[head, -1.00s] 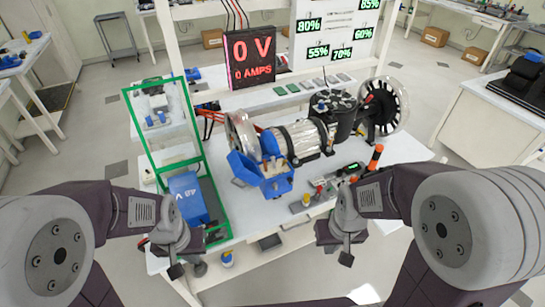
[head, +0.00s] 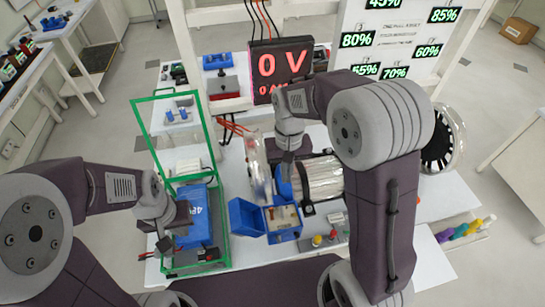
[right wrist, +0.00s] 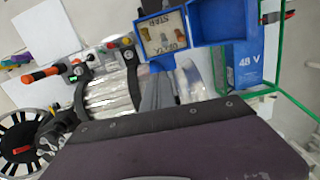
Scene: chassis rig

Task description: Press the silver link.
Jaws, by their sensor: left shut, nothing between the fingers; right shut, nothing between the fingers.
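An open blue box (head: 284,222) stands at the front of the bench, with its lid swung to the left. Its pale panel holds small metal-looking pieces, which also show inside the box in the right wrist view (right wrist: 165,36). I cannot tell which piece is the silver link. My right gripper (head: 284,182) is shut and empty, pointing down just above and behind the box beside the clear disc. Its grey fingers (right wrist: 159,92) show below the box in the right wrist view. My left gripper (head: 165,243) is shut and empty at the left, in front of the blue 48 V battery (head: 197,215).
A green frame (head: 222,205) surrounds the battery. A silver motor cylinder (head: 322,180) and a clear disc (head: 257,168) stand close to my right gripper. A red-digit display (head: 280,68) reads 0 V behind. A spoked wheel (head: 440,140) is at the right.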

